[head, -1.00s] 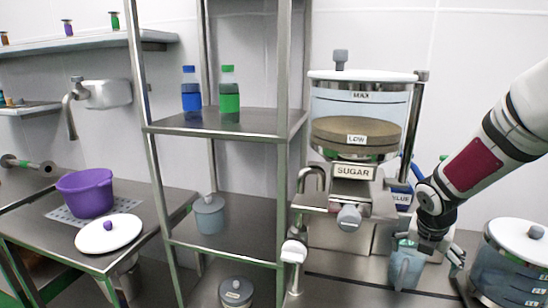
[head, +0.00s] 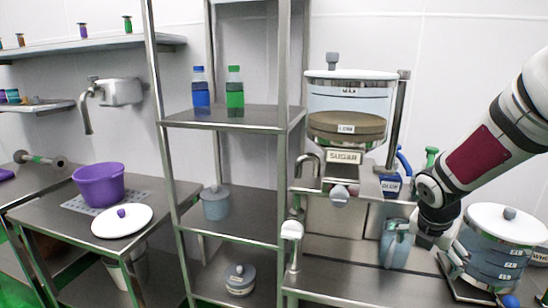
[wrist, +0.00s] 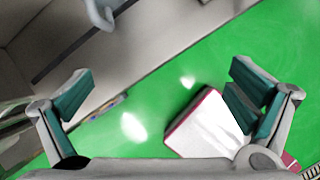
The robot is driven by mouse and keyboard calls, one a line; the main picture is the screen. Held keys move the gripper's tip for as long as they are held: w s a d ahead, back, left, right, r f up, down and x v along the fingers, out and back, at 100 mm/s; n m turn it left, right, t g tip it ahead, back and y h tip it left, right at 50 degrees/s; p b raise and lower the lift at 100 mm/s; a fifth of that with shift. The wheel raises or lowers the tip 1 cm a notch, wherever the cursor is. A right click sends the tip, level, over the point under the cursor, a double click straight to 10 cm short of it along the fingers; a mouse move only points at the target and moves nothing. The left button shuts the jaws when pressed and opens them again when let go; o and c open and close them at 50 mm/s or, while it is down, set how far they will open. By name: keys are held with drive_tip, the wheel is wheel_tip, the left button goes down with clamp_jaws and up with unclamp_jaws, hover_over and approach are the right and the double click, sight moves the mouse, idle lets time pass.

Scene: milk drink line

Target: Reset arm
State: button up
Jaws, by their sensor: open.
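My gripper (head: 436,240) hangs at the end of my arm on the right of the head view, over the counter's front area. A blue-grey pitcher (head: 396,250) stands upright on the counter, just left of the gripper in the head view. A grey handle-like part (wrist: 101,14) shows at the top edge of the wrist view, clear of the fingers.
A lidded transparent pot (head: 490,255) stands right of the gripper. The sugar dispenser (head: 346,125) is behind and left. A metal shelf rack (head: 235,118) stands left, and a side table (head: 75,222) holds a purple pot (head: 98,187). Green floor (wrist: 150,75) lies below the gripper.

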drive_tip(key=s+a+r+m+y, duration=0.1)
drive_tip(key=s+a+r+m, duration=0.3)
drive_tip(key=s+m, duration=0.4)
drive_tip(key=s+a+r+m+t+y, duration=0.1)
drive_tip(key=s+a+r+m, duration=0.4)
drive_tip(key=s+m, duration=0.3)
drive_tip(key=s+a+r+m+y, duration=0.1)
drive_tip(key=s+a+r+m, duration=0.3)
drive_tip(key=s+a+m, duration=0.3)
drive_tip(key=s+m, duration=0.2)
drive_tip(key=shift+r+m, duration=0.4)
